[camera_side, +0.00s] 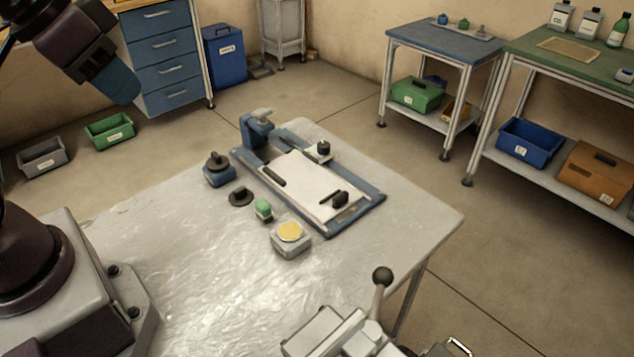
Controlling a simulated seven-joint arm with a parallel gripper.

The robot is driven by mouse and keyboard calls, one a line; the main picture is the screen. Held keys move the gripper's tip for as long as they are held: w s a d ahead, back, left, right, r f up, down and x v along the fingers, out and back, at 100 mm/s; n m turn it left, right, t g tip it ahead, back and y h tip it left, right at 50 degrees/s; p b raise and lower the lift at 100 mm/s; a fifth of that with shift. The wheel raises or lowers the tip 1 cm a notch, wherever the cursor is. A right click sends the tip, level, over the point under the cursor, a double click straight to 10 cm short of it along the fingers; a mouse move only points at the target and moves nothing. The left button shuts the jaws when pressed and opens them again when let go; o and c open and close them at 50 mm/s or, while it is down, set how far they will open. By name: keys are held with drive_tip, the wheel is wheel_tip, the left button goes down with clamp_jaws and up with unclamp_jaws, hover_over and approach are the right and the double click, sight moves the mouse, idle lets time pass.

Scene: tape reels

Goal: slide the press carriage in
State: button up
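The press (256,131) stands on the table, a blue upright with a grey head at the far left end of a blue frame (367,197). The carriage (306,184) is a flat white plate lying within this frame, mostly out to the lower right of the press head. A dark knob (340,199) is at its near right end, and a dark bar lies along its left edge. My arm shows at the upper left, well away from the press. No gripper fingers can be made out.
Left of the frame stand a blue block with a black knob (217,169), a black ring (240,196), a green-topped piece (263,210) and a yellow-topped box (290,239). A lever with a black ball (382,276) rises at the front edge. The table's left is clear.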

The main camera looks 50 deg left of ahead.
wheel_tip(320, 180, down, 2)
drive_tip(key=w+g, duration=0.2)
drive_tip(key=g, duration=0.3)
hover_over(341, 194)
wheel_tip(341, 194, down, 18)
wheel_tip(341, 194, down, 12)
drive_tip(key=shift+f, duration=0.2)
clamp_jaws()
